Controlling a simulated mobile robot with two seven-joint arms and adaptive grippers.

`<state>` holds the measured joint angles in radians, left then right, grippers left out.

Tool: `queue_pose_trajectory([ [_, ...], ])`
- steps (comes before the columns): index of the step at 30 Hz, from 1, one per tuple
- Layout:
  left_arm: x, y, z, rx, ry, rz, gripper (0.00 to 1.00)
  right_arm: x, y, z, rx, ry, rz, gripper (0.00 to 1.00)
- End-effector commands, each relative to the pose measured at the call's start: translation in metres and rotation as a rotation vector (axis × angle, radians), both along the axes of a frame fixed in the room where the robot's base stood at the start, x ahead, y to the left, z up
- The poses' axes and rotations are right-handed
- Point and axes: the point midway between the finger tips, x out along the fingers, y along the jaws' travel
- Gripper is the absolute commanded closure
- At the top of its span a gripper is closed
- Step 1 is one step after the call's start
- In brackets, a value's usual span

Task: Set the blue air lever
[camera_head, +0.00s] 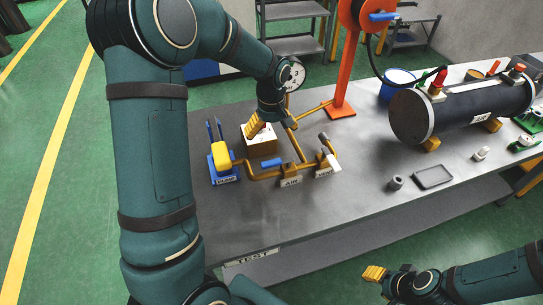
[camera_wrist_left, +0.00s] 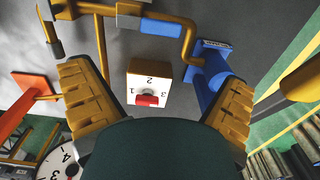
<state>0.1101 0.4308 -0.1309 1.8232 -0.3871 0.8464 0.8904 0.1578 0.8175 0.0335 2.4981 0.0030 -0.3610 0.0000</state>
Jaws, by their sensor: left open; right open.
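The blue air lever (camera_head: 271,162) lies on the yellow pipework behind the AIR label (camera_head: 290,182) in the head view. In the left wrist view a blue bar (camera_wrist_left: 135,22), apparently this lever, shows near the top edge. My left gripper (camera_head: 255,127) hangs over a white-faced selector box (camera_head: 262,145), behind the lever. In the left wrist view its yellow fingers (camera_wrist_left: 158,80) are spread wide with nothing between them, and the box's numbered face and red knob (camera_wrist_left: 147,100) show beyond. My right gripper (camera_head: 388,272) is open and empty, in front of the table at lower right.
The blue and yellow pump (camera_head: 221,160) stands left of the lever. A second labelled valve (camera_head: 326,165) stands to its right, with an orange post (camera_head: 343,80) behind. A dark flanged cylinder (camera_head: 460,108) lies at right. The table front (camera_head: 290,220) is bare.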

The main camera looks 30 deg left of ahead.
Motion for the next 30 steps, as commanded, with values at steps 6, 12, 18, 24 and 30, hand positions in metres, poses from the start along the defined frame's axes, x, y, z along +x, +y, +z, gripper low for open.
queue_pose_trajectory([
  [6, -0.001, 0.000, -0.038, -0.001, 0.007, -0.002, 0.00, 0.000, 0.000, 0.000, 0.000, 0.000, -0.001, 0.53],
  [12, -0.001, 0.000, -0.077, -0.002, 0.006, -0.002, 0.00, 0.000, 0.000, 0.000, 0.000, 0.000, 0.000, 0.53],
  [18, -0.001, 0.000, -0.110, -0.001, 0.005, -0.001, 0.00, 0.000, 0.000, 0.000, 0.000, 0.000, 0.000, 0.53],
  [24, -0.001, -0.001, -0.127, 0.000, 0.003, -0.002, 0.00, 0.000, 0.000, 0.000, 0.000, 0.000, 0.000, 0.53],
  [30, 0.000, 0.000, -0.131, -0.001, 0.001, -0.002, 0.00, 0.000, 0.000, 0.000, 0.000, 0.000, 0.000, 0.53],
])
